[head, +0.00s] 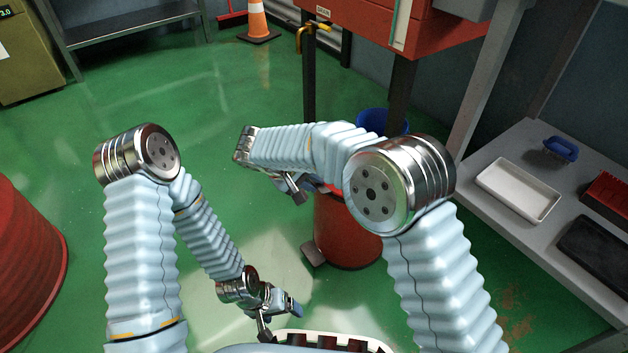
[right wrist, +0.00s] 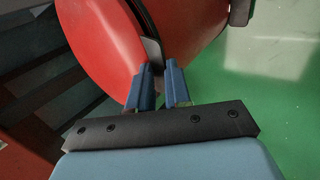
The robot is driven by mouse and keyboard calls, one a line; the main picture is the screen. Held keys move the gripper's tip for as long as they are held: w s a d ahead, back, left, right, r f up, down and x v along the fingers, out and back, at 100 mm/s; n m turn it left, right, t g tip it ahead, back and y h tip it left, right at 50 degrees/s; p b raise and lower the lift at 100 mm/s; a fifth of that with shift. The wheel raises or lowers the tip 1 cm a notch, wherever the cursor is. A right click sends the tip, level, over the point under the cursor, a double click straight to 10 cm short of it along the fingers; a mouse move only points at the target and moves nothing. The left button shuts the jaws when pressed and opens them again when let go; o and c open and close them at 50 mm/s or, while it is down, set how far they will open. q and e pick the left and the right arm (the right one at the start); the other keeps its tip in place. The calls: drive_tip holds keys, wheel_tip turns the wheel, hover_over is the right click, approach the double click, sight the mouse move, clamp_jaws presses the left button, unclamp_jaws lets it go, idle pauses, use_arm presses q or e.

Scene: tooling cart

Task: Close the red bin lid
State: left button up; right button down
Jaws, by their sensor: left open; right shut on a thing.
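The red bin (head: 345,238) stands on the green floor with a dark pedal (head: 313,254) at its foot. My right arm hides most of its top in the head view. In the right wrist view the red lid (right wrist: 105,48) is a broad disc beside the red bin body (right wrist: 190,22), with a dark seam between them. My right gripper (right wrist: 160,72) is shut on a grey tab (right wrist: 153,48) at the lid's edge; it also shows in the head view (head: 304,190). My left gripper (head: 281,320) is open and empty, low and away from the bin.
A grey bench (head: 540,238) at the right carries a white tray (head: 518,189), a blue item and dark and red trays. A blue bin (head: 384,122) stands behind my right arm. A red drum (head: 25,250) is at the left, a traffic cone (head: 258,22) at the back. Open floor lies between.

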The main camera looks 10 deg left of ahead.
drive_tip(key=c, duration=1.3)
unclamp_jaws()
drive_tip(key=shift+r, duration=0.1)
drive_tip(key=p+v, duration=0.3)
drive_tip(key=v, duration=1)
drive_tip(key=shift+s+r, duration=0.2)
drive_tip(key=shift+r, duration=0.05)
drive_tip(key=shift+a, duration=0.15)
